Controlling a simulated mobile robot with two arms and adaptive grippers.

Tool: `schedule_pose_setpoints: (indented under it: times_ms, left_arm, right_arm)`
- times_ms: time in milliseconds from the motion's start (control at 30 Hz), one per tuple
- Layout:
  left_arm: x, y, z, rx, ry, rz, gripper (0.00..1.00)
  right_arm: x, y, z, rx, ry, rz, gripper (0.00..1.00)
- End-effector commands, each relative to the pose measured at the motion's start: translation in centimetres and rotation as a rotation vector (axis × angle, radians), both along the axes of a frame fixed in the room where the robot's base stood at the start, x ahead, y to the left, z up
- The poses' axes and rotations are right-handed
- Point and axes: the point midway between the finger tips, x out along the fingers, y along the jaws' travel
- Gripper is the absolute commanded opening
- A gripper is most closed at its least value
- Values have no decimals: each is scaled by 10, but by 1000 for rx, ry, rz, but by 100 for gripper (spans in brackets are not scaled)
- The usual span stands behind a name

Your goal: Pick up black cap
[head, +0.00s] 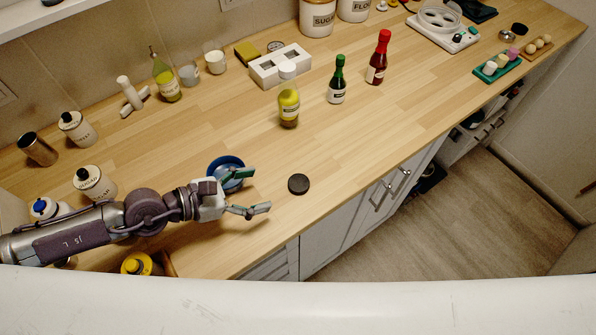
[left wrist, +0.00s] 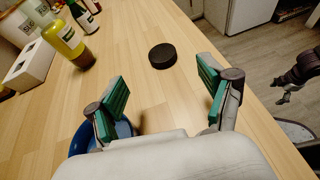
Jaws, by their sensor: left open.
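The black cap (head: 298,184) is a small dark disc lying flat on the wooden counter. In the left wrist view the cap (left wrist: 163,56) lies ahead of my left gripper, roughly between the lines of its two fingers. My left gripper (head: 254,191) is open and empty, left of the cap and apart from it. Its two green-padded fingers (left wrist: 163,100) are spread wide in the left wrist view. My right gripper (left wrist: 283,92) shows at the right edge of the left wrist view, away from the counter; its fingers are too small and dark to judge.
A blue bowl (head: 228,168) sits beside and partly behind my left gripper. A yellow bottle (head: 288,107), a green bottle (head: 338,82) and a red bottle (head: 378,60) stand farther back. The counter around the cap is clear, with its front edge to the right.

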Motion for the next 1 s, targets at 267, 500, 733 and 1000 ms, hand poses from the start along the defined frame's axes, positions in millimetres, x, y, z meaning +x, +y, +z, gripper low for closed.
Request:
schedule_pose_setpoints:
  times_ms: [267,500,733,1000]
  left_arm:
    - [16,-33,-14,-1,2,0,81]
    - [23,-51,-26,-1,2,-1,81]
    - [35,-74,-41,-1,2,-1,81]
    - [35,-77,-44,0,1,-2,81]
  right_arm:
    - [12,0,23,0,-18,0,85]
    - [23,2,32,4,-35,-1,85]
    - [16,8,37,10,-26,-4,85]
    - [14,8,36,10,-21,-4,85]
